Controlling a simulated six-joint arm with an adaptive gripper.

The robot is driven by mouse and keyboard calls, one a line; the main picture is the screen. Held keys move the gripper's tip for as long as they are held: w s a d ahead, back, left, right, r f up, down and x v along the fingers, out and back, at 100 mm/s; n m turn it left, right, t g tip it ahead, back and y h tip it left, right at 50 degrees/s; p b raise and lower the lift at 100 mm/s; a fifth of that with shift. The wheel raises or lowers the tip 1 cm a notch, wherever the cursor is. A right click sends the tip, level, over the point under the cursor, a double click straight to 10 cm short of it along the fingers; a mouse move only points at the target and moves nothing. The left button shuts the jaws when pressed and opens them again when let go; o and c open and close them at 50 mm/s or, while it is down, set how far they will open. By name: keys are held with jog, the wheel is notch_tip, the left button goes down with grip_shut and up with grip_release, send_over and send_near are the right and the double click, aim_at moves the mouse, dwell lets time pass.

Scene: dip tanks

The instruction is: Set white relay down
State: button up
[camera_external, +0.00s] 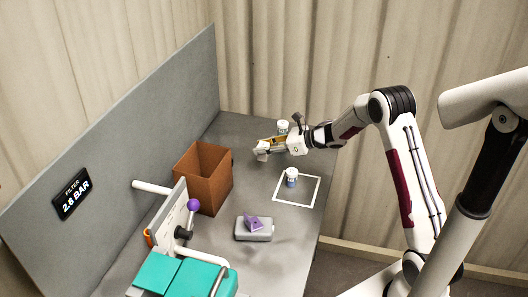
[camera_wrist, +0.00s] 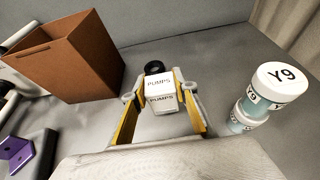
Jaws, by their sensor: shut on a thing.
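The white relay (camera_wrist: 160,84), a small block marked PUMPS, sits between the yellow-padded fingers of my gripper (camera_wrist: 158,96) in the wrist view. My gripper is shut on it. In the external view my gripper (camera_external: 268,147) is low over the back part of the grey bench, right of the brown bin. The relay is hard to make out there. I cannot tell whether its underside touches the bench. A black round piece (camera_wrist: 154,67) shows just beyond the relay; I cannot tell if it belongs to it.
The open brown bin (camera_external: 190,180) stands left of my gripper. A white-capped jar marked Y9 (camera_wrist: 282,77) is on the right in the wrist view. Another jar (camera_external: 291,174) stands in a white outlined square (camera_external: 309,198). A grey block with a purple piece (camera_external: 252,224) lies nearer.

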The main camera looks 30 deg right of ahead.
aim_at(268, 156)
jog(key=shift+f, duration=0.4)
jog(key=shift+f, duration=0.1)
jog(key=shift+f, duration=1.75)
jog(key=shift+f, duration=0.15)
jog(key=o, duration=1.2)
jog(key=shift+o, duration=0.2)
jog(key=v, duration=1.2)
